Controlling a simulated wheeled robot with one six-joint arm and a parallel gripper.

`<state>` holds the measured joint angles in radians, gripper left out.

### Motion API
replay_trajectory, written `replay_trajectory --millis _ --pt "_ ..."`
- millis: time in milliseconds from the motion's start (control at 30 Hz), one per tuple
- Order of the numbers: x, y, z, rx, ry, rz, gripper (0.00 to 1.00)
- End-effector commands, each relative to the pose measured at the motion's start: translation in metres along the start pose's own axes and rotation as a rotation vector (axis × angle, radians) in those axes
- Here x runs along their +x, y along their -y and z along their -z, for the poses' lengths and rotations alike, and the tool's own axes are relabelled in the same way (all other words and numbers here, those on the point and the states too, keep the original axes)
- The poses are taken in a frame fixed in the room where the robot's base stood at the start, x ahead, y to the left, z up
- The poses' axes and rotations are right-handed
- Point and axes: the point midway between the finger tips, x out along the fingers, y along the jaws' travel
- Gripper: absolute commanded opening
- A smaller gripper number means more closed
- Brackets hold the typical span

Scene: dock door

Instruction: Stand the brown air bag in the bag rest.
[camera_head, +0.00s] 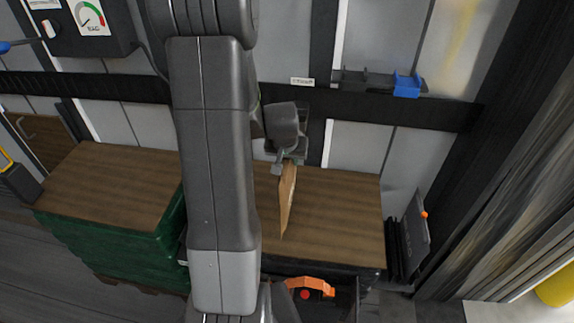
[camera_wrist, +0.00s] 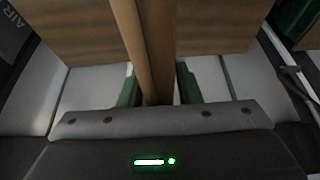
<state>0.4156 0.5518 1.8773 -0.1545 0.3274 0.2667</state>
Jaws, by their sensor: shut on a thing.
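The brown air bag (camera_head: 287,200) hangs edge-on below my gripper (camera_head: 290,160), over the right wooden top. In the wrist view the bag (camera_wrist: 146,50) runs as a narrow brown strip between the two green fingers of my gripper (camera_wrist: 157,88), which is shut on it. From these views I cannot tell whether its lower edge touches the wood. I cannot identify the bag rest for certain; a dark upright rack (camera_head: 408,245) with an orange knob stands at the right end of the wooden top.
A wooden top on green crates (camera_head: 105,190) stands at left, and the right wooden top (camera_head: 345,215) is mostly bare. A wall shelf carries a blue bin (camera_head: 406,85). A gauge box (camera_head: 88,25) hangs upper left. An orange handle (camera_head: 310,284) shows at the front.

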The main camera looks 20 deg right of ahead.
Motion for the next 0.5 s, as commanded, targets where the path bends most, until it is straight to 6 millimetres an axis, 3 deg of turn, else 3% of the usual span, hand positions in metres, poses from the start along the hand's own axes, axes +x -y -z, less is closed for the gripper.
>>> replay_trajectory --millis 67,500 --pt "0.015 -0.0017 -0.0073 0.001 0.001 -0.001 0.0" --pt "0.0197 -0.0034 -0.0107 0.003 -0.001 -0.001 0.0"
